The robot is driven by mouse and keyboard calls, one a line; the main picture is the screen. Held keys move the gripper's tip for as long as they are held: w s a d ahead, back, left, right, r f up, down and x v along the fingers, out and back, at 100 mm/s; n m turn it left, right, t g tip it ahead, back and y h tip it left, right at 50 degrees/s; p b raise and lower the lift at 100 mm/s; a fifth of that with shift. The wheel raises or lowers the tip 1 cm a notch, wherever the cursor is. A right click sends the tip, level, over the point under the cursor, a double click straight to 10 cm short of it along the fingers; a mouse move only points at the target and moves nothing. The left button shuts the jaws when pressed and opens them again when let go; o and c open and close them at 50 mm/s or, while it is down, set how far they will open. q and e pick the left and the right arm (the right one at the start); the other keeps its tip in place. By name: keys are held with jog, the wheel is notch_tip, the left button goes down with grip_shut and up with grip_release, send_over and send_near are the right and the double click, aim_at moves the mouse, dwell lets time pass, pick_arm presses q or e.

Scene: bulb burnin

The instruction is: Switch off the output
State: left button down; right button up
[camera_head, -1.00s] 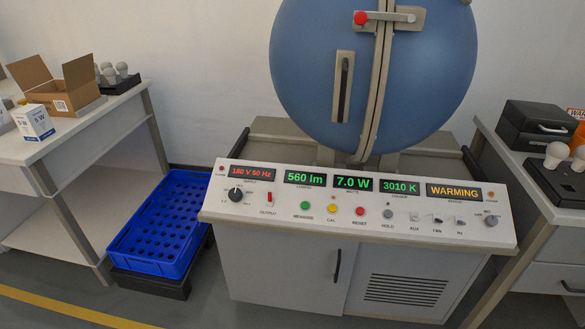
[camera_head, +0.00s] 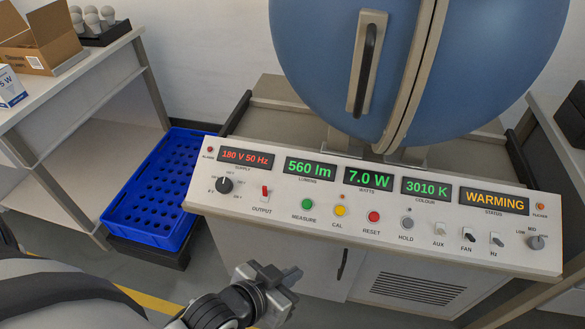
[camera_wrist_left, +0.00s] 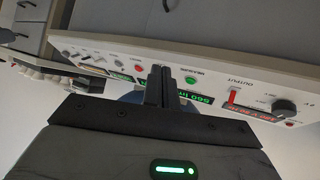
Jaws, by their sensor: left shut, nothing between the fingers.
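The red OUTPUT switch (camera_head: 265,191) sits on the sloped white control panel (camera_head: 330,229), between the black supply knob (camera_head: 224,185) and the green MEASURE button (camera_head: 307,204). Its lever is tilted up. In the left wrist view the OUTPUT switch (camera_wrist_left: 233,97) shows right of the fingers. My left gripper (camera_head: 279,277) is shut and empty, in front of and below the panel, apart from the switch. In the left wrist view the shut fingers (camera_wrist_left: 160,88) point towards the panel. My right gripper is not in view.
Displays read 180 V 50 Hz, 560 lm, 7.0 W, 3010 K and WARMING (camera_head: 494,199). The yellow CAL (camera_head: 340,210) and red RESET (camera_head: 373,216) buttons are nearby. A blue sphere (camera_head: 480,70) stands behind the panel. A blue crate (camera_head: 165,190) stands left.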

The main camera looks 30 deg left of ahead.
pick_arm(q)
jog(key=w+r+g+h+p, duration=0.1)
jog(key=w+r+g+p, duration=0.25)
jog(key=w, duration=0.55)
jog(key=w+a+r+n+g+y+p, duration=0.1)
jog(key=w+a+r+n+g+y, duration=0.1)
jog(key=a, duration=0.5)
jog(key=w+a+r+n+g+y, duration=0.2)
jog(key=w+a+r+n+y, duration=0.1)
jog(key=a+r, duration=0.3)
jog(key=shift+w+a+p, duration=0.35)
jog(key=shift+w+a, duration=0.2)
jog(key=shift+a, duration=0.55)
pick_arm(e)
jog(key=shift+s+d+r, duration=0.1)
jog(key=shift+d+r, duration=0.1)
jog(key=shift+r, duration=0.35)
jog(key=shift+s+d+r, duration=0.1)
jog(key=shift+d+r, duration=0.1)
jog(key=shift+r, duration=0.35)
